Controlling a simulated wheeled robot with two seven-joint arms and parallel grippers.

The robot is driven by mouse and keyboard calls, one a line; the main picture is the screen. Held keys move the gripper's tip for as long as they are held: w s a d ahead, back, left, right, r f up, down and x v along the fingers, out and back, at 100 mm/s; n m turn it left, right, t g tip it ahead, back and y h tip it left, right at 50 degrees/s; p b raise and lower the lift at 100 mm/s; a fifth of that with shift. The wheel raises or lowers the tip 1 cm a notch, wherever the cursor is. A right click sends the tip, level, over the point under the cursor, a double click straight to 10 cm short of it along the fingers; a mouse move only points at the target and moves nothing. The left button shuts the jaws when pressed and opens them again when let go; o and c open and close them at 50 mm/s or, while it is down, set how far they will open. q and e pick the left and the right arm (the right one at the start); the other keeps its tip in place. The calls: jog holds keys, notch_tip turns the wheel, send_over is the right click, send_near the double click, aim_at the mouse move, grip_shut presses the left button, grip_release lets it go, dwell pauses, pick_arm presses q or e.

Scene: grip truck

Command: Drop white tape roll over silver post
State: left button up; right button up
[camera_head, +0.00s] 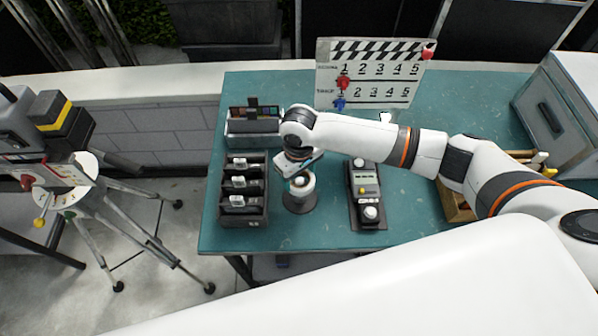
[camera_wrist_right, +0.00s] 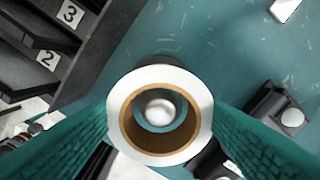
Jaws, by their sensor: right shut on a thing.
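The white tape roll (camera_wrist_right: 160,76) has a brown core and lies flat between the two teal fingers of my right gripper (camera_wrist_right: 160,118), which is shut on it. The round top of the silver post (camera_wrist_right: 160,109) shows through the roll's hole, close to its middle. I cannot tell whether the roll is above the post or around its top. In the head view, my right gripper (camera_head: 301,174) points down over the roll (camera_head: 303,188) and the post's dark round base (camera_head: 299,204). My left gripper is not in view.
A dark rack (camera_head: 244,213) with numbered slots stands just left of the post. A grey device with knobs (camera_head: 367,194) is to the right. A clapperboard (camera_head: 367,73) stands at the back of the teal table (camera_head: 420,209). A wooden box (camera_head: 459,209) is farther right.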

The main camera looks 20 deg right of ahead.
aim_at(299, 189)
jog(key=shift+f+b, duration=1.65)
jog(key=shift+f, duration=2.15)
jog(key=o, duration=1.1)
notch_tip(299, 189, up, 12)
jog(key=shift+b, duration=0.75)
jog(key=shift+s, duration=0.1)
